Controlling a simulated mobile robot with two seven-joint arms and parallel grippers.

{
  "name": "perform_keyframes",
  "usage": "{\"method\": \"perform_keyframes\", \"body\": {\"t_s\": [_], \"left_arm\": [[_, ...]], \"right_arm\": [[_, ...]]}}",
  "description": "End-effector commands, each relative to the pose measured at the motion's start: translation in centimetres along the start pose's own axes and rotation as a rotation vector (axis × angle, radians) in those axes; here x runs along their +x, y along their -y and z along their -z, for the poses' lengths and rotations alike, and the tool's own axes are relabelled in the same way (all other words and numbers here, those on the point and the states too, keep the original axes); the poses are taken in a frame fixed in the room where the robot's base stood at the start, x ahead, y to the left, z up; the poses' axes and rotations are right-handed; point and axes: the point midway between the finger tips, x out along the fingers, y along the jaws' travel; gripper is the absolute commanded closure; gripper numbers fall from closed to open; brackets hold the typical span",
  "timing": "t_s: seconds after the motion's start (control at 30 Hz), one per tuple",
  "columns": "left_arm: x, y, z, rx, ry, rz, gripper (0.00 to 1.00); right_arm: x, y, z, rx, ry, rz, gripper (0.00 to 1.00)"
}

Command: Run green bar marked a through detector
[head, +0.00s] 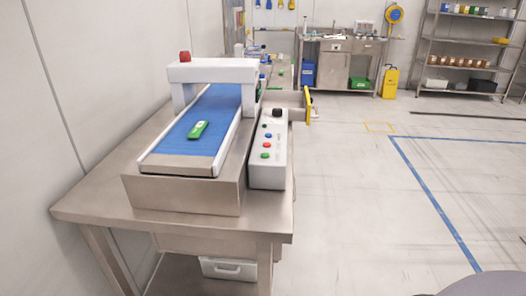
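A small green bar (198,130) with a pale mark lies on the blue conveyor belt (182,147), near the belt's front end and just in front of the arch. The mark is too small to read. The detector (215,72) is a white arch spanning the belt, with a red lamp (185,57) on top at its left. A control box (268,165) with a black knob (277,113) and coloured buttons stands along the right side of the conveyor. Neither of my grippers is in view.
The conveyor stands on a steel table (100,210) against the left wall. A white bin (228,268) sits below. Another bench (340,60), a yellow container (390,82) and shelves (465,45) stand farther back. The floor at right is open.

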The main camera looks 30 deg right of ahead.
Motion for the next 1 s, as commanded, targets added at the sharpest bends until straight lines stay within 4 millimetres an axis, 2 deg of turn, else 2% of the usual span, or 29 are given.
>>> {"method": "perform_keyframes", "body": {"t_s": [0.37,0.4,0.57,1.0], "left_arm": [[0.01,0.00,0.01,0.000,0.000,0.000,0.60],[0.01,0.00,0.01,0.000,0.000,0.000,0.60],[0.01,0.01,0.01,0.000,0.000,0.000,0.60],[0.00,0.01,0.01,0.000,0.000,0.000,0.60]], "right_arm": [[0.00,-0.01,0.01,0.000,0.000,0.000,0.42],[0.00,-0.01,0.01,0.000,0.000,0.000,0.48],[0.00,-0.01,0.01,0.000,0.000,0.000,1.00],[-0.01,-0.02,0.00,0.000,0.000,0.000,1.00]]}}
